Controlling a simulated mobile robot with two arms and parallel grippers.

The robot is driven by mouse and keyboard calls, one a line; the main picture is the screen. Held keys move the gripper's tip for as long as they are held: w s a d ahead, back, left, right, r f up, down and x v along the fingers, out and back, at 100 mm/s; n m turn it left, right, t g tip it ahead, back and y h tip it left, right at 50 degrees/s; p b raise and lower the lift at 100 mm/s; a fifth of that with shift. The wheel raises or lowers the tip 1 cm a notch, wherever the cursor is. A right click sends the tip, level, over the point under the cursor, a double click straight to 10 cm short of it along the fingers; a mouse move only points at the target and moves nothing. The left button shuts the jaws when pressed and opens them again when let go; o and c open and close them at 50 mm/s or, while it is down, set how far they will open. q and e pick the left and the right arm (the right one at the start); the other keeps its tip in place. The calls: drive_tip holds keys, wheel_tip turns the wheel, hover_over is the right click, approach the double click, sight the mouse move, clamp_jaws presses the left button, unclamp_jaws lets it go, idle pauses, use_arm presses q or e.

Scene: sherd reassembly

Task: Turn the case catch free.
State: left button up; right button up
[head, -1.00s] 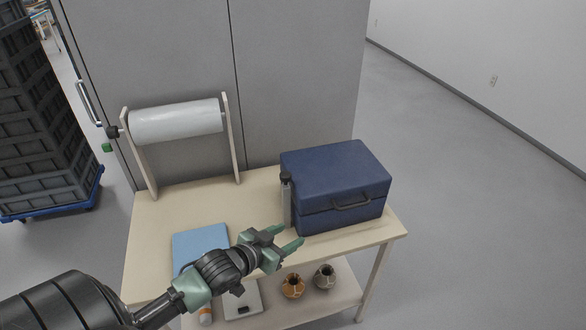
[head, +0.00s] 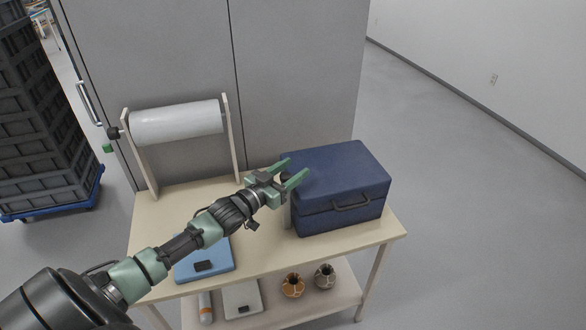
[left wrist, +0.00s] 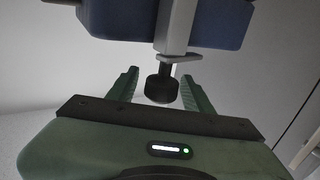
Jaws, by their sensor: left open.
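The dark blue case (head: 345,190) stands closed on the right part of the table, with a black handle on its front. The case catch (head: 287,212) is a grey upright bar at the case's left side with a black knob on top, partly hidden by my left gripper. In the left wrist view, the black knob (left wrist: 161,89) sits between the two green fingers, with a gap on each side. My left gripper (head: 297,169) is open at the knob, and its fingertips overlap the case's upper left edge in the head view. My right gripper is not in view.
A blue flat box (head: 222,262) lies on the table (head: 262,240) under my left forearm. A white roll (head: 176,122) on a wooden stand is at the back left. Two pots, an orange one (head: 292,286) and a grey one (head: 325,276), sit on the lower shelf.

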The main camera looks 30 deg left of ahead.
use_arm(q)
drive_tip(key=shift+w, duration=0.25)
clamp_jaws()
drive_tip(key=shift+r+n+y+p, duration=0.25)
drive_tip(key=shift+n+y+p, duration=0.15)
drive_tip(key=shift+y+p, duration=0.25)
drive_tip(key=shift+n+y+p, duration=0.3)
drive_tip(key=shift+y+p, duration=0.1)
drive_tip(key=shift+y, duration=0.05)
drive_tip(key=shift+a+n+y+p, duration=0.2)
drive_tip(key=shift+n+y+p, duration=0.35)
drive_tip(key=shift+y, duration=0.25)
drive_tip(key=shift+a+f+n+y, duration=0.15)
drive_tip(key=shift+a+n+y, duration=0.1)
drive_tip(key=shift+y, duration=0.25)
